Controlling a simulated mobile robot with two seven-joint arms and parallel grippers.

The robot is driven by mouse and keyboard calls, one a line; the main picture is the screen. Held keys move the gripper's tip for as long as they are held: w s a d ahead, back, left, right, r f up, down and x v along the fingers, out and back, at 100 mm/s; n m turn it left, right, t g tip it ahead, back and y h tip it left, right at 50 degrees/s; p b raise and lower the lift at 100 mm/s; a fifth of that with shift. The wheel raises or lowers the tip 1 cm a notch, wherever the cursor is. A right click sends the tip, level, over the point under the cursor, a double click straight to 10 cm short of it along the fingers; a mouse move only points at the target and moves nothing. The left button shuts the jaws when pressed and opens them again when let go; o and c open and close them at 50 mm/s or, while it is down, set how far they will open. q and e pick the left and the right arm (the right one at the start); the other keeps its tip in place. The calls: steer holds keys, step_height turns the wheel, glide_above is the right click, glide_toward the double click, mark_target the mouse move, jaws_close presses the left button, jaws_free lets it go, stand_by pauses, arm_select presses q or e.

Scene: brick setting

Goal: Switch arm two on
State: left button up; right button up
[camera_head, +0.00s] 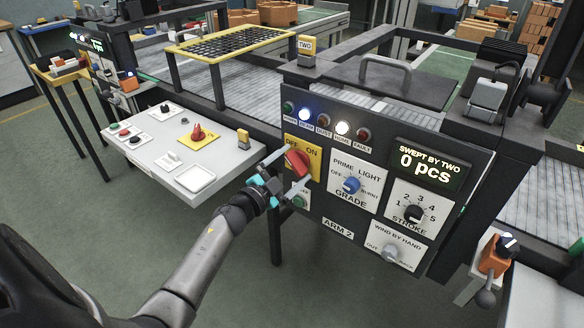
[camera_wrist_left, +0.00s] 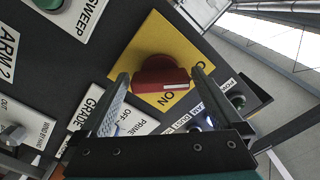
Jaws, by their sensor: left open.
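The panel labelled ARM 2 (camera_head: 338,229) carries a red rotary knob (camera_head: 297,162) on a yellow OFF/ON plate (camera_head: 315,167). My left gripper (camera_head: 289,172) is open at this knob, its fingers on either side. In the left wrist view, the red knob (camera_wrist_left: 160,73) lies between the two open fingertips (camera_wrist_left: 160,76). Its white mark faces lower right, between the ON lettering and the partly hidden OFF lettering. Contact cannot be told. In the lamp row, the second lamp (camera_head: 305,114) glows blue-white and the fourth lamp (camera_head: 342,128) glows white. My right gripper is not in view.
A GRADE dial (camera_head: 351,185), STROKE dial (camera_head: 413,213) and WIND BY HAND knob (camera_head: 391,252) sit right of the plate. A green button (camera_head: 299,201) is just below it. The display (camera_head: 429,164) reads 0 pcs. A grey control desk (camera_head: 150,150) stands left.

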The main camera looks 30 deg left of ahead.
arm_select(q)
steer(key=shift+c, duration=0.2)
steer(key=c, duration=1.1)
